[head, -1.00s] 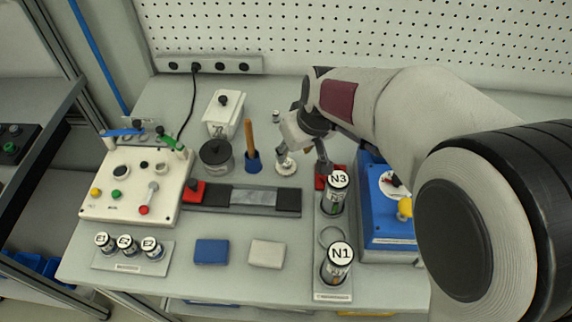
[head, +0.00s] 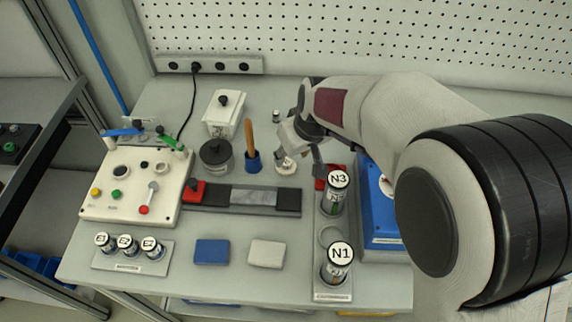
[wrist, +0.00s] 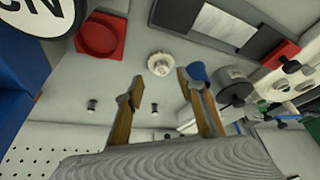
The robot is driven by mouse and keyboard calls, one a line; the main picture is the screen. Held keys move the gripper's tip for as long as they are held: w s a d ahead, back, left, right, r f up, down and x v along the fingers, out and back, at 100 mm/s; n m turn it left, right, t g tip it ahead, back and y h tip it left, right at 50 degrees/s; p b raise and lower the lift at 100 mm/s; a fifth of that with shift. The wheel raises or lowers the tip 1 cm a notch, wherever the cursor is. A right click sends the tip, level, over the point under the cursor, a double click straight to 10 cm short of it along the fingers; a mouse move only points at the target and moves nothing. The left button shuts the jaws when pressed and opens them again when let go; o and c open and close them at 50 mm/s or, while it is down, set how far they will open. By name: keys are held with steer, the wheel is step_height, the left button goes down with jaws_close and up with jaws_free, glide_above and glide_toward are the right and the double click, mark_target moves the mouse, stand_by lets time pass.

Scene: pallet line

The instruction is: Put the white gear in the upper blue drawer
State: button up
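The white gear (head: 285,166) lies flat on the grey table, right of a blue cup with a wooden handle. In the wrist view the white gear (wrist: 160,64) is just beyond the fingertips, roughly between them. My gripper (head: 302,158) is above the table beside the gear, pointing down. In the wrist view my gripper (wrist: 160,86) is open, with nothing between its fingers. A blue front (head: 210,303) shows under the table's front edge; I cannot tell whether it is the upper drawer, and most of it is hidden.
The blue cup (head: 253,161) stands close left of the gear, a dark round jar (head: 216,157) beyond it. A red block (head: 322,182) and upright cylinders N3 (head: 335,200) and N1 (head: 336,268) are near my gripper's right and front. A blue box (head: 378,215) stands right.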

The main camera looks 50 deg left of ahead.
mark_target(286, 161)
steer(key=shift+x, duration=2.5)
steer(key=shift+s+a, duration=0.1)
steer(key=shift+a, duration=0.05)
jaws_close()
